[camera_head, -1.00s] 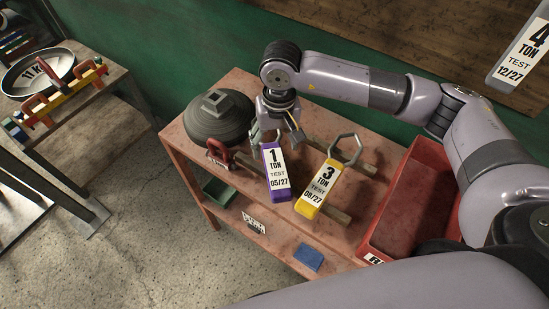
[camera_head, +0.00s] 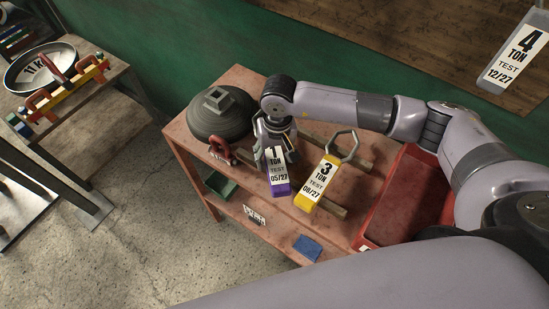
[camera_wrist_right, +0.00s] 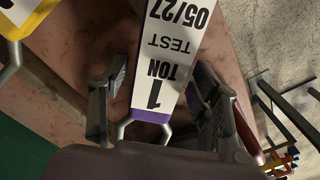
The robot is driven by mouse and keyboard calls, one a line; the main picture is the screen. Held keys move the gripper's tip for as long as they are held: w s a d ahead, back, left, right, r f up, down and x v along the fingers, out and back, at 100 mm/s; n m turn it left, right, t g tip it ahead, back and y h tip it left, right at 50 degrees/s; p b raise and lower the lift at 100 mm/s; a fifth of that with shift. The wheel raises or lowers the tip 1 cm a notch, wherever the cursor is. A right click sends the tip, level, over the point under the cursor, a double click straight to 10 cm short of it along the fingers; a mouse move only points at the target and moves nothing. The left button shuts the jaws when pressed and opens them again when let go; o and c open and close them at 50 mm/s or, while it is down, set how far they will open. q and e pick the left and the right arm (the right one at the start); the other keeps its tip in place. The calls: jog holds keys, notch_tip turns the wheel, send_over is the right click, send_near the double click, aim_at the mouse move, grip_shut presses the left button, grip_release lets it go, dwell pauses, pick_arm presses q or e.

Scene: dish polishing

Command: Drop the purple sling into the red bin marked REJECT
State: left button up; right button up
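The purple sling (camera_head: 281,189), with a white "1 TON TEST 05/27" label, lies on the red table in the head view. My right gripper (camera_head: 275,157) is low over its far end. In the right wrist view the sling (camera_wrist_right: 151,117) lies between the two spread fingers of my right gripper (camera_wrist_right: 160,80), with a narrow gap at the left finger; contact at the right finger is unclear. The red bin (camera_head: 393,151) stands at the table's right side; its front label is mostly hidden by my arm, so its marking is unreadable. My left gripper is out of view.
A yellow "3 TON" sling (camera_head: 307,199) with a grey ring lies just right of the purple one. A dark round weight (camera_head: 222,118) and a red shackle (camera_head: 220,148) are on the left. A blue cloth (camera_head: 308,247) lies on the lower shelf.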

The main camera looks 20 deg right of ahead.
grip_shut()
dwell(0.5)
jog(key=shift+w+r, duration=0.1)
jog(key=shift+r, duration=0.05)
jog(key=shift+r, duration=0.25)
notch_tip(320, 180, up, 19)
jog(key=b, duration=0.5)
jog(key=shift+r+b, duration=0.15)
jog(key=shift+b, duration=0.2)
